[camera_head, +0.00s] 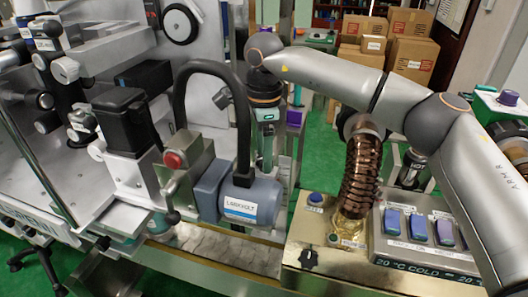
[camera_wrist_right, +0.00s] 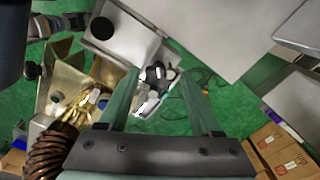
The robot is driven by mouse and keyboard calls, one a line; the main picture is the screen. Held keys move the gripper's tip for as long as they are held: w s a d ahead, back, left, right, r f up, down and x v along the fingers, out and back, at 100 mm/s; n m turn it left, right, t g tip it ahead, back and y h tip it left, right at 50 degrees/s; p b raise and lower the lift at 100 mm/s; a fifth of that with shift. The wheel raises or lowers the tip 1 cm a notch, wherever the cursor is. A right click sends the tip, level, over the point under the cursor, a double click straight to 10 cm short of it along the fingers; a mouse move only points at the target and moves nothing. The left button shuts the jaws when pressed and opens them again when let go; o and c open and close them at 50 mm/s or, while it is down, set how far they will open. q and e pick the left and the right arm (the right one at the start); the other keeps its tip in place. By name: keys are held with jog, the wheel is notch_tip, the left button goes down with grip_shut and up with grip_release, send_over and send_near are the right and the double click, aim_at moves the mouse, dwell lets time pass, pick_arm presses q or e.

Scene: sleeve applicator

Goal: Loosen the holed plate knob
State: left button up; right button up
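My right gripper (camera_head: 268,150) points down in the middle of the head view, behind the grey-blue motor (camera_head: 240,202) and its thick black hose. In the right wrist view the two green fingers (camera_wrist_right: 158,104) are spread apart, with nothing held between them. A small black, white and grey part (camera_wrist_right: 154,76) shows between and beyond the fingers, above the green floor; I cannot tell what it is. I cannot pick out the holed plate knob with certainty. Several silver knobs, one of them here (camera_head: 65,70), sit on the machine at the left. My left gripper is not in view.
A brass-coloured box (camera_head: 330,265) with a ribbed copper hose (camera_head: 360,175) and a blue-switch panel (camera_head: 425,240) stands at the right, under my right arm. A red button (camera_head: 174,159) is left of the motor. Cardboard boxes (camera_head: 408,60) stand behind.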

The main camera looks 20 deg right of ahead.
jog(key=shift+o, duration=0.5)
notch_tip(320, 180, up, 12)
jog(key=shift+r, duration=0.25)
jog(key=shift+f, duration=0.1)
